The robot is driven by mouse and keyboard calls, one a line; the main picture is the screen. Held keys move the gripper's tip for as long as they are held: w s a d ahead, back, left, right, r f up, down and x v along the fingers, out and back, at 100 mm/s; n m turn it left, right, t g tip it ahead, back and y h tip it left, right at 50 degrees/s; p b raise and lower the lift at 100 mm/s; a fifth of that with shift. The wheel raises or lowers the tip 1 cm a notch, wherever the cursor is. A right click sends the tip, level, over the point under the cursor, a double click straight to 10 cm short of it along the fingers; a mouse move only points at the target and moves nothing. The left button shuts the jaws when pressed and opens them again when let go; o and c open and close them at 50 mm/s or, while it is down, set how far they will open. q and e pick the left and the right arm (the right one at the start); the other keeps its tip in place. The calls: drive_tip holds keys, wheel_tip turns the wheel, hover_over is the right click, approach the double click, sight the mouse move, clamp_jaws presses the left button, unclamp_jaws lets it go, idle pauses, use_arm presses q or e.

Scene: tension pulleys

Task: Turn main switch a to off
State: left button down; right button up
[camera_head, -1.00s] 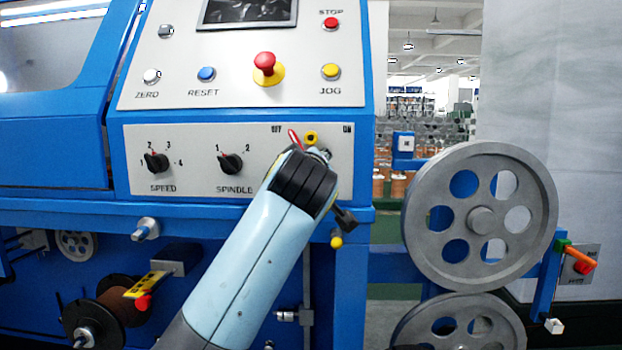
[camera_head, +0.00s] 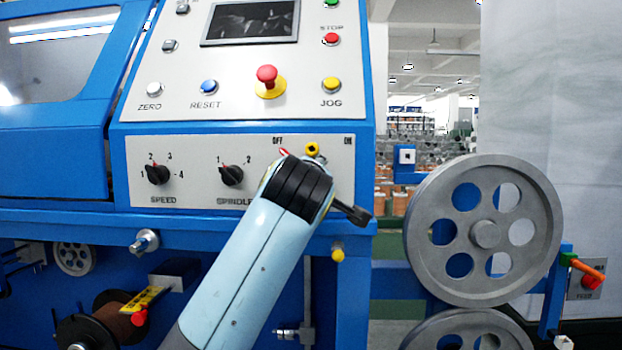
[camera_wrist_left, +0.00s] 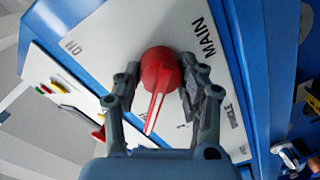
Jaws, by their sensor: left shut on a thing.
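The main switch is a red knob (camera_wrist_left: 160,72) with a white line on its pointer, on the light panel beside the word MAIN in the left wrist view. My left gripper (camera_wrist_left: 158,98) has its two fingers around the knob, shut on it. The pointer extends down the wrist picture, away from the ON label. In the head view the red pointer tip (camera_head: 284,153) shows just below the OFF label, leaning left. The rest of the knob is hidden there behind my left wrist and gripper. My right gripper is not in view.
A yellow ring with a dark centre (camera_head: 312,149) sits just above the gripper. The speed knob (camera_head: 158,174) and spindle knob (camera_head: 231,175) are to the left. A red emergency button (camera_head: 267,78) is above. Large grey pulleys (camera_head: 484,232) stand at the right.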

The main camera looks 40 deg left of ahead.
use_arm(q)
drive_tip(key=c, duration=0.7)
unclamp_jaws()
drive_tip(key=shift+c, duration=0.2)
